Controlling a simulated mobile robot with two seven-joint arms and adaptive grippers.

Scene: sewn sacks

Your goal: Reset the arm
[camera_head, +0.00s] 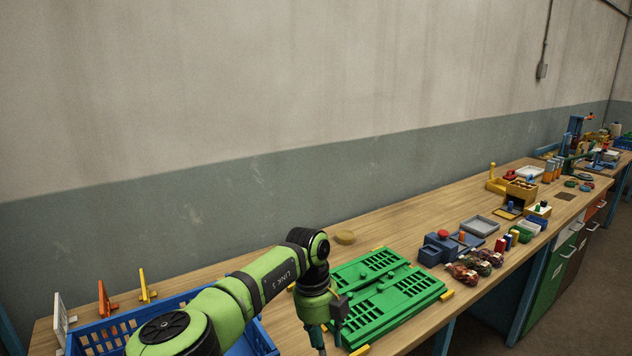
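My green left arm (265,280) reaches in from the lower left, over the blue crate, with its forearm raised above the bench. My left gripper (326,338) hangs pointing down at the left edge of the green folded crate (385,290). Its fingertips are small, dark and near the bottom of the picture, so I cannot tell whether they are apart or holding anything. My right gripper is out of view.
A blue crate (100,338) stands at lower left, partly behind my arm. Several filled sacks (476,264) lie right of the green crate, near a blue device (437,249) with a red button. A grey tray (480,226) lies behind. Bench surface (385,232) behind the green crate is mostly clear.

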